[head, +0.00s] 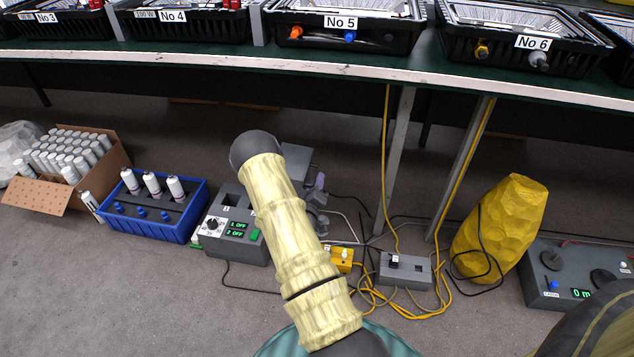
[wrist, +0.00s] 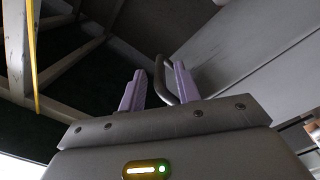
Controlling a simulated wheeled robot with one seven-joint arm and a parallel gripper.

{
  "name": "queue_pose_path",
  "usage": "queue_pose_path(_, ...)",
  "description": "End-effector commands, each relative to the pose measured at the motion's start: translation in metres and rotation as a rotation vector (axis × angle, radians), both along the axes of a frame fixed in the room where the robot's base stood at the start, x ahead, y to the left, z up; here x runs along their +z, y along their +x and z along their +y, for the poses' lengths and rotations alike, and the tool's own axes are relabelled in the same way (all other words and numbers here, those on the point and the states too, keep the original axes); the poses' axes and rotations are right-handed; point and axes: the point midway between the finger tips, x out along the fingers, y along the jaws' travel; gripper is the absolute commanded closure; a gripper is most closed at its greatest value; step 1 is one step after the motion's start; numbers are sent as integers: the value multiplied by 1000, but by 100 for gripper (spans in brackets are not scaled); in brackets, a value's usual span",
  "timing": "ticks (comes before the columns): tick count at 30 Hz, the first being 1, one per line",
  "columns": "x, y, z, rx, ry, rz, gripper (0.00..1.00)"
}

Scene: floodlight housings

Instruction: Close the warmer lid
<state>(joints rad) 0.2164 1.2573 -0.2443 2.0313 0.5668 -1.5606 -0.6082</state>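The warmer (head: 222,247) looks to be the grey floor unit with a dial and green "1 OFF" and "2 OFF" readouts. A grey panel (head: 296,158) stands up behind my arm and may be its raised lid; my arm hides much of it. In the wrist view a large grey panel (wrist: 250,45) fills the upper right, with a curved bar handle (wrist: 160,75) on it. My gripper (wrist: 158,88) has two purple fingers, spread apart, with the handle in or just beyond the gap, nearer the right finger. Contact cannot be told. One purple finger shows in the head view (head: 319,181).
A blue crate (head: 152,230) with white bottles and an open carton (head: 108,172) stand left. A grey switch box (head: 404,272), yellow cables and a yellow faceted object (head: 505,225) lie right. The bench (head: 350,66) with its legs is behind.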

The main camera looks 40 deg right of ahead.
Motion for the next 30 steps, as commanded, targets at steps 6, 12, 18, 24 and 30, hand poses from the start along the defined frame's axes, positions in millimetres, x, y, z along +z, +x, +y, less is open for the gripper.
queue_pose_path(6, -2, 17, -20, -1, 1, -2, 67)
queue_pose_path(12, 0, 19, -23, -1, 0, 0, 67)
queue_pose_path(18, 0, 19, -23, -1, 1, 0, 81)
queue_pose_path(24, 1, 19, -23, -1, -1, -2, 100)
queue_pose_path(30, 3, 18, -25, -4, -4, -1, 100)
